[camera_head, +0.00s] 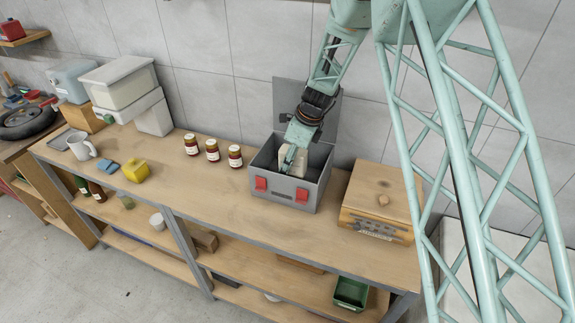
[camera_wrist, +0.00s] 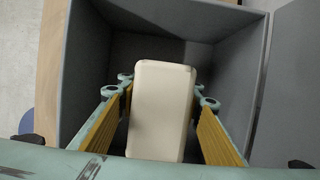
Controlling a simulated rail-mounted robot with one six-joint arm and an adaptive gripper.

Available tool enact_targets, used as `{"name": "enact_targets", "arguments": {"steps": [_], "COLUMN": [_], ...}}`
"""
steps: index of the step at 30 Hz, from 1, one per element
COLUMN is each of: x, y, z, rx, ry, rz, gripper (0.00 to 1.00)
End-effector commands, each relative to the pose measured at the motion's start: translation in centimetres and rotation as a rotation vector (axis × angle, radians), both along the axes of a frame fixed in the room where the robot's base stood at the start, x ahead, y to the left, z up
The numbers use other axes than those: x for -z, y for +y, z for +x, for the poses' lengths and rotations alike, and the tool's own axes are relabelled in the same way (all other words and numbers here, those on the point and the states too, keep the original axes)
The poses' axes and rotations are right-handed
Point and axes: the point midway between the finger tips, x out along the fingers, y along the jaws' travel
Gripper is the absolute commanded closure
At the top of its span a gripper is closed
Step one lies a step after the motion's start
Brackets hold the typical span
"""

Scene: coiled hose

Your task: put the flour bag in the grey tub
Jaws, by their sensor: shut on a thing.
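The flour bag (camera_head: 299,157) is a pale cream block with rounded edges. In the wrist view, the bag (camera_wrist: 161,112) is upright between the yellow-padded fingers of my gripper (camera_wrist: 163,90). My gripper is shut on it, one finger on each side. The grey tub (camera_head: 283,196) is an open box with two red latches in front and its lid raised behind. In the head view my gripper (camera_head: 291,160) points down into the tub, with the bag inside its walls. The wrist view shows the tub's walls (camera_wrist: 88,60) around the bag. Whether the bag touches the floor is hard to tell.
Three jars (camera_head: 212,150) stand left of the tub. A wooden box (camera_head: 380,195) stands close to its right. A yellow object (camera_head: 136,172), a white mug (camera_head: 81,146) and stacked tubs (camera_head: 121,82) are further left. The raised lid (camera_head: 327,115) stands behind my gripper.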

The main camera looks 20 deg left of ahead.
Motion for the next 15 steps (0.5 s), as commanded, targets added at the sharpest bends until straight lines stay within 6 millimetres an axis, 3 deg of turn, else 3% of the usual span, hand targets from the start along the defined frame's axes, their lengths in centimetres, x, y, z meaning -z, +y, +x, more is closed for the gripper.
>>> {"name": "enact_targets", "arguments": {"steps": [15], "x": [3.1], "y": [0.0], "z": [0.0], "rx": [0.0], "ry": [0.0], "rz": [0.0], "gripper": [0.85]}}
